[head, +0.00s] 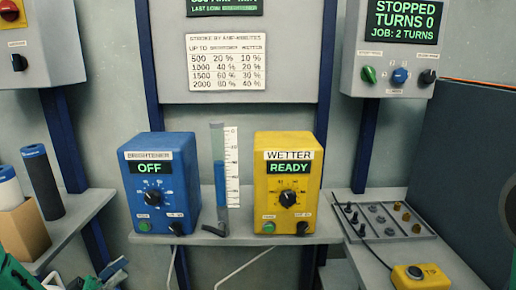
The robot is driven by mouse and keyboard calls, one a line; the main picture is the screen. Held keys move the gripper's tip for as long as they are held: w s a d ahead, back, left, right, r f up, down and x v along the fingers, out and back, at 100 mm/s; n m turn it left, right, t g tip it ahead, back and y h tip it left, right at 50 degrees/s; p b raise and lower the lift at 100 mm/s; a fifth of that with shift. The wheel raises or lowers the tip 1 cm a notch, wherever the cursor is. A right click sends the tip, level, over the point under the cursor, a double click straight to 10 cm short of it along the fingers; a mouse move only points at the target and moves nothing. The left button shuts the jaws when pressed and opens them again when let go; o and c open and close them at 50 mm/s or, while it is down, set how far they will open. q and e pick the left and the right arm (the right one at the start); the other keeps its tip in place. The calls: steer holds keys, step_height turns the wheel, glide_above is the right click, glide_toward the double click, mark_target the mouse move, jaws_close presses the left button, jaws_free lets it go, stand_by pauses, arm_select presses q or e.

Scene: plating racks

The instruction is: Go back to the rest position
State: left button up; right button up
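My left arm comes in at the bottom left corner. Part of my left gripper (113,271) shows at the bottom edge, below the left shelf and apart from everything on it. Most of it is cut off, so I cannot tell whether it is open or shut, and nothing held is visible. My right gripper is not in view; only a green sliver shows at the right edge. The blue brightener box (160,185) reads OFF and the yellow wetter box (287,182) reads READY. Both stand upright on the middle shelf (236,239).
A measuring tube (219,180) with a scale stands between the boxes. The left shelf (75,225) holds a dark cylinder (42,182). The right shelf (375,262) holds a tray of knobs and a yellow button box (420,277). A panel (395,45) above reads STOPPED, TURNS 0.

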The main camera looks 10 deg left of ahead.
arm_select(q)
steer(key=w+d+f+n+y, duration=0.3)
steer(key=d+f+y, duration=0.1)
steer(key=d, duration=0.3)
steer(key=w+d+f+n+y, duration=0.2)
steer(key=d+f+n+y, duration=0.2)
steer(key=d, duration=0.3)
steer(key=s+d+f+g+y, duration=0.3)
steer(key=s+d+f+g, duration=0.2)
steer(key=d+f, duration=0.15)
steer(key=s+a+g+y, duration=0.1)
steer(key=s+g+y, duration=0.1)
steer(key=s, duration=0.6)
steer(key=s+a+f+g+y, duration=0.1)
steer(key=s+g, duration=0.3)
steer(key=s, duration=0.4)
steer(key=s+a+f+n+g+y, duration=0.1)
steer(key=s+a+g+y, duration=0.2)
steer(key=s, duration=0.5)
steer(key=shift+s+a+g+y, duration=0.15)
steer(key=shift+s+g+y, duration=0.15)
steer(key=shift+y, duration=0.3)
steer(key=shift+d, duration=0.35)
steer(key=shift+w+a+f, duration=0.1)
steer(key=shift+a, duration=0.2)
steer(key=shift+d, duration=0.2)
